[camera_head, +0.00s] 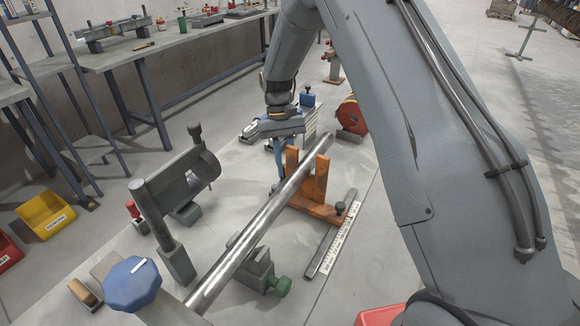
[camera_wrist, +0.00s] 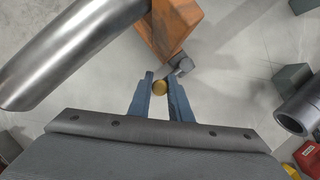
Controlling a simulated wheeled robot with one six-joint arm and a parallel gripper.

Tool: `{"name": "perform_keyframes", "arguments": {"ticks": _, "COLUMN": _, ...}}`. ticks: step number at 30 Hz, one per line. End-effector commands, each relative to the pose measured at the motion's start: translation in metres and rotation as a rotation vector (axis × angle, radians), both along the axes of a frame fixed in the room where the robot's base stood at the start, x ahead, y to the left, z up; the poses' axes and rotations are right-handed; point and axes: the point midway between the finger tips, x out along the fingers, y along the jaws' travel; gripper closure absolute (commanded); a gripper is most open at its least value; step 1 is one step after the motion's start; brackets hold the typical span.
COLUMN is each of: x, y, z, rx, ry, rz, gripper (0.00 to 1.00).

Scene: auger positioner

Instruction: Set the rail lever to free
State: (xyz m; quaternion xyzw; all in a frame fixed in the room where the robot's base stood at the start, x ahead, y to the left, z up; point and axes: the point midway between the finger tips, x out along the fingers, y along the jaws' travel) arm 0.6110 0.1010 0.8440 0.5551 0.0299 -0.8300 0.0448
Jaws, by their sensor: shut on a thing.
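My gripper (camera_head: 277,180) reaches down behind the orange bracket in the head view. In the wrist view its blue fingers (camera_wrist: 159,90) are shut on a round brass-coloured knob (camera_wrist: 160,88), apparently the end of the rail lever. A grey fitting (camera_wrist: 181,66) shows just beyond the knob, beside the orange bracket (camera_wrist: 170,30). In the head view the lever itself is hidden behind the bracket (camera_head: 318,205) and my fingers. A flat grey rail (camera_head: 325,250) with a white label strip lies on the table to the bracket's right; the label is too small to read.
A long shiny tube (camera_head: 262,222) slopes across the table through the bracket, close to my gripper; it also shows in the wrist view (camera_wrist: 65,45). A grey clamp stand (camera_head: 160,215) is left, a blue knob (camera_head: 132,283) front left, and a red reel (camera_head: 351,116) behind.

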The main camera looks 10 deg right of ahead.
Motion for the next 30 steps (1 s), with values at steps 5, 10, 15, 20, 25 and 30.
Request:
{"name": "perform_keyframes", "arguments": {"ticks": 5, "x": -0.002, "y": -0.001, "z": -0.002, "rx": -0.002, "ry": 0.005, "rz": -0.001, "gripper": 0.7}}
{"name": "perform_keyframes", "arguments": {"ticks": 10, "x": -0.001, "y": 0.0, "z": -0.001, "rx": 0.0, "ry": 0.003, "rz": 0.0, "gripper": 0.63}}
{"name": "perform_keyframes", "arguments": {"ticks": 15, "x": 0.0, "y": 0.0, "z": 0.0, "rx": 0.0, "ry": 0.001, "rz": 0.0, "gripper": 0.63}}
{"name": "perform_keyframes", "arguments": {"ticks": 20, "x": 0.007, "y": 0.001, "z": 0.013, "rx": 0.0, "ry": -0.003, "rz": 0.0, "gripper": 0.63}}
{"name": "perform_keyframes", "arguments": {"ticks": 25, "x": 0.017, "y": 0.002, "z": 0.038, "rx": 0.0, "ry": -0.003, "rz": 0.0, "gripper": 0.63}}
{"name": "perform_keyframes", "arguments": {"ticks": 30, "x": 0.025, "y": 0.003, "z": 0.06, "rx": 0.0, "ry": 0.0, "rz": 0.0, "gripper": 0.63}}
